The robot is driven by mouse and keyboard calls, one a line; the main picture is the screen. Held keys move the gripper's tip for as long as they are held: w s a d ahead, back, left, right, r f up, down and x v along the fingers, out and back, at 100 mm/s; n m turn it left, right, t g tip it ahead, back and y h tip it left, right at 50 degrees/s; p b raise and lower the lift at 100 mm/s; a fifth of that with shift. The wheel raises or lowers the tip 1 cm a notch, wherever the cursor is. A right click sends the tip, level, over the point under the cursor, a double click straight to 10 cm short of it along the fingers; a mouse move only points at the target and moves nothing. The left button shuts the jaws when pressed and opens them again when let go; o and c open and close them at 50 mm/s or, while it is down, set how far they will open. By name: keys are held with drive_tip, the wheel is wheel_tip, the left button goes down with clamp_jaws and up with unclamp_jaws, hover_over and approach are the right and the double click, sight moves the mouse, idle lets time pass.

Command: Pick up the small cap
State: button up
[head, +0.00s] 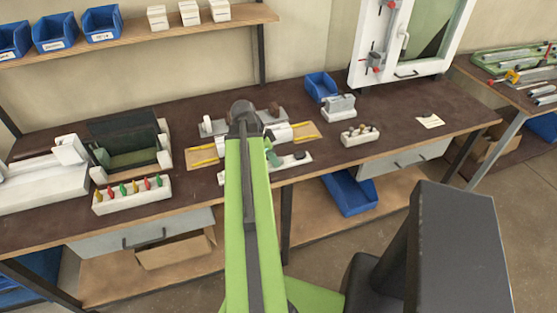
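My green arm rises through the middle of the head view and ends at a dark joint in front of the bench. My gripper cannot be made out; it seems hidden behind my arm. A small dark piece (300,155) lies on a white strip (292,161) just right of my arm. It may be the small cap, but it is too small to tell. A white block (360,135) further right carries several small knobs. The clamp fixture (282,133) at the bench's middle is partly covered by my arm.
The brown bench (395,115) has free room at its right, around a paper note (430,121). A white rack (132,194) with several coloured pieces stands at the left front. A blue bin (321,86) and a grey-white block (339,108) stand behind the knob block.

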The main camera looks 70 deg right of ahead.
clamp_jaws()
